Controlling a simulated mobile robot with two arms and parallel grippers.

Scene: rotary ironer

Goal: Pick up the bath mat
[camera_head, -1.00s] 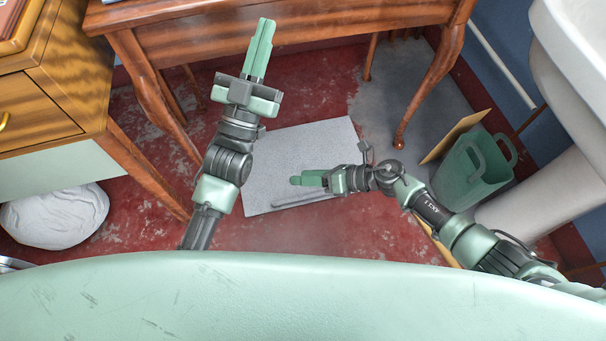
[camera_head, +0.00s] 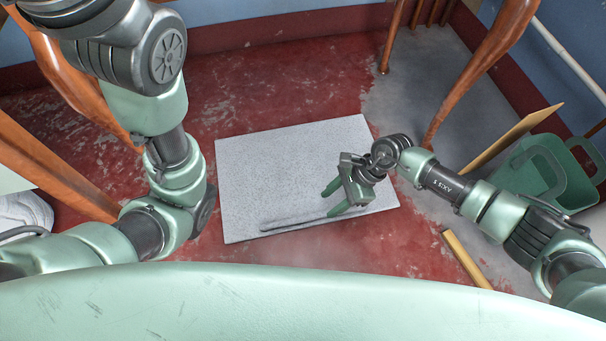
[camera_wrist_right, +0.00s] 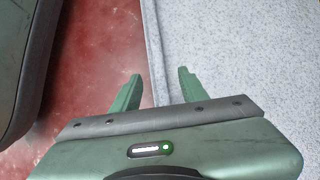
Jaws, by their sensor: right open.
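The bath mat (camera_head: 275,165) is a pale grey speckled rectangle lying on the red floor in the middle of the head view. A narrow raised strip runs along part of its near edge. My right gripper (camera_head: 331,199) is open and empty above the near part of the mat. In the right wrist view, the mat (camera_wrist_right: 240,55) fills the right side, and its edge strip runs between the open fingers of my right gripper (camera_wrist_right: 160,76). I cannot tell whether the fingers touch it. My left arm shows at the left, but its gripper is out of frame.
A green bin (camera_head: 535,170) stands at the right, beside a tan board (camera_head: 505,138). Wooden furniture legs (camera_head: 480,75) stand at the back right, with others at the left. A white bundle (camera_head: 22,212) lies at the far left. Red floor (camera_head: 290,90) behind the mat is clear.

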